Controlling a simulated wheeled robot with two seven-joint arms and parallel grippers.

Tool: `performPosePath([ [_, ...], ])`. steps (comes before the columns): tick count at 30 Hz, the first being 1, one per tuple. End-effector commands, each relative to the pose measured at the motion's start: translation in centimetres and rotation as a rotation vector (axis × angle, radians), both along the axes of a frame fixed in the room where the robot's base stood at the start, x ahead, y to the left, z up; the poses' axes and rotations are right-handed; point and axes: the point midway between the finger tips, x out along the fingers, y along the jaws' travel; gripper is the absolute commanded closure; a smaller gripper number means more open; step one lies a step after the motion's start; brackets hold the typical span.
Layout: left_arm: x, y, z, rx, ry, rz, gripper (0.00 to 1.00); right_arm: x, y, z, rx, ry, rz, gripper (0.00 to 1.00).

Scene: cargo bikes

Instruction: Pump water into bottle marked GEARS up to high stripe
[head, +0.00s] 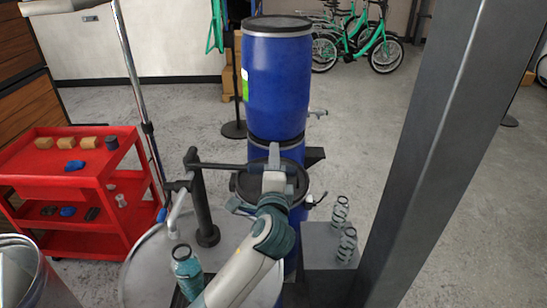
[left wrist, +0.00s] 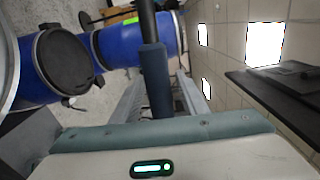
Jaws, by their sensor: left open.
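A hand pump (head: 206,215) with a dark post stands on a grey drum. Its dark lever (head: 225,166) reaches to the right, and its pale spout (head: 176,212) slopes down left. A teal bottle (head: 186,268) stands upright near and below the spout; I cannot read its marking, stripes or water level. My left gripper (head: 274,160) is at the lever's right end. In the left wrist view the lever's grip (left wrist: 154,75) runs between the open fingers, which are not closed on it. My right gripper is not in view.
Blue barrels (head: 276,85) stand behind the lever. A red cart (head: 78,185) with small blocks is at the left. A dark pillar (head: 430,150) rises at the right, beside two coil springs (head: 346,245) on a grey stand. Green bikes (head: 360,42) are far back.

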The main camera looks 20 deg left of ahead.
Motion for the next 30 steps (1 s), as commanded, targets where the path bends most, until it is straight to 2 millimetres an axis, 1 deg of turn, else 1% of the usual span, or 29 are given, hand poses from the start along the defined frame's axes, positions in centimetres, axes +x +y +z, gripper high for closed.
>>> performPosePath([
  [3,0.4,0.1,0.0,0.001,0.000,0.000,0.60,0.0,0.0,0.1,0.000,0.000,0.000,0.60],
  [11,0.4,0.1,0.0,0.000,0.000,0.000,0.60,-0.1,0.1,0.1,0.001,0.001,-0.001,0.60],
  [14,0.4,0.1,0.0,0.000,0.000,0.000,0.81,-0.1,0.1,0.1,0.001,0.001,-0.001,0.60],
  [15,0.4,0.1,0.0,0.000,0.000,0.000,0.91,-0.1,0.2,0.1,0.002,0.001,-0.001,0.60],
  [16,0.4,0.1,0.0,0.000,0.000,0.000,0.98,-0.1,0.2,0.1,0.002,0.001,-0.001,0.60],
  [17,0.4,0.1,0.0,0.000,0.001,0.000,1.00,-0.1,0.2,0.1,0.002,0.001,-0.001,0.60],
  [23,0.4,0.1,0.4,-0.012,-0.001,0.000,1.00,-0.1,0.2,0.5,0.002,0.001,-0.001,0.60],
  [30,0.4,0.0,3.0,-0.114,-0.032,-0.001,1.00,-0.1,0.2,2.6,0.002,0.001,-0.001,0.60],
])
